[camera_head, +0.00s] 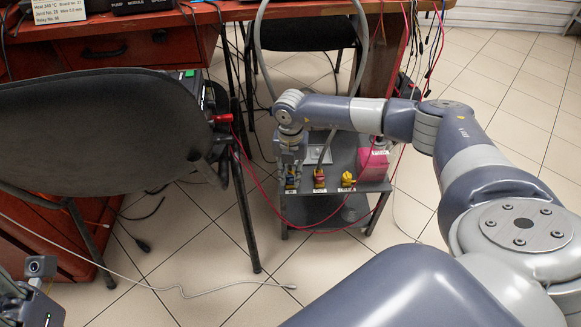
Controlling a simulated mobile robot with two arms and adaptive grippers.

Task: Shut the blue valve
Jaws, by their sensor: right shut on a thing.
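My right gripper (291,174) points down at the left end of the front row of valves on a small grey cart. It is shut on the blue valve (291,185), of which only a small part shows below the fingers. The handle's exact angle is hidden. Beside it stand a red valve (319,176) with some yellow on it and a yellow valve (347,179), both apart from the gripper. Part of my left gripper (30,295) shows at the lower left edge; its fingers cannot be made out.
The grey cart (318,208) also holds a pink box (372,164). A grey hose and red cables hang around it. A dark chair (95,130) blocks the left. A reddish desk (140,50) stands behind. Tiled floor is free in front, with a thin cable on it.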

